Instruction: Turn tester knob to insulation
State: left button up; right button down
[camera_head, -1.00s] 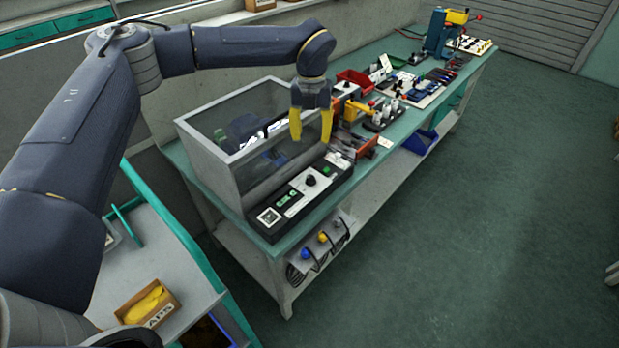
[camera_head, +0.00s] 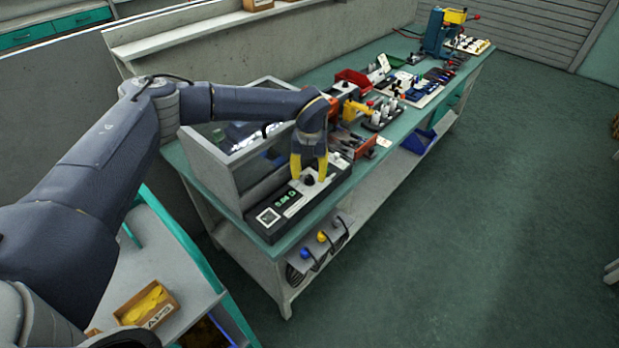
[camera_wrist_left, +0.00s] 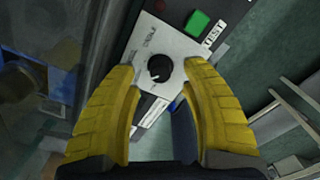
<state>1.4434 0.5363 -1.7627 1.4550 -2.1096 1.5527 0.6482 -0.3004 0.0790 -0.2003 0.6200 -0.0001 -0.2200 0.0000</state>
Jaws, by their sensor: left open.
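My left gripper (camera_head: 309,178) has yellow fingers pointing down, open, one on each side of the knob in the head view. In the wrist view the fingertips (camera_wrist_left: 160,80) are apart and do not visibly touch the knob. My right gripper is not in view.
A clear-walled enclosure (camera_head: 215,170) stands right behind the tester. A green TEST button (camera_wrist_left: 197,22) is near the knob. Red bins (camera_head: 353,78) and small parts crowd the bench beyond. Plugs (camera_head: 321,236) hang below the front edge.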

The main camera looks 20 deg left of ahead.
pick_arm(q)
jog(key=shift+f, duration=1.1)
jog(key=shift+o, duration=0.2)
grip_shut()
